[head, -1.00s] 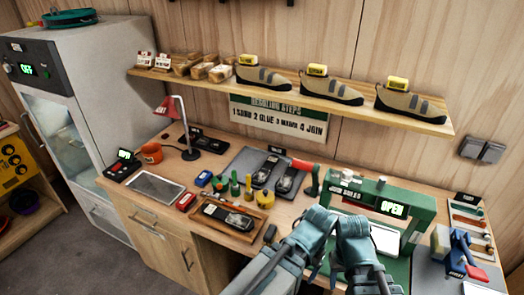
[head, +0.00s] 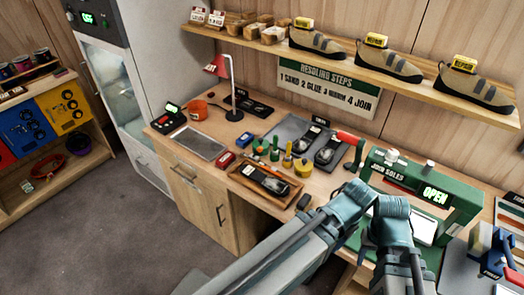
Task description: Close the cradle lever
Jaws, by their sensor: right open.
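The green press (head: 462,205) labelled "JOIN SOLES" stands at the right of the bench, its display (head: 435,194) reading "OPEN". A pale flat pad (head: 424,232) shows under the press, partly behind my arm.
A wooden tray (head: 240,180) holding a dark sole, small bottles and a grey mat (head: 290,128) with soles lie left of the press. A red lamp (head: 218,67) stands farther back. A shelf (head: 400,76) with shoes hangs above. The floor at left is clear.

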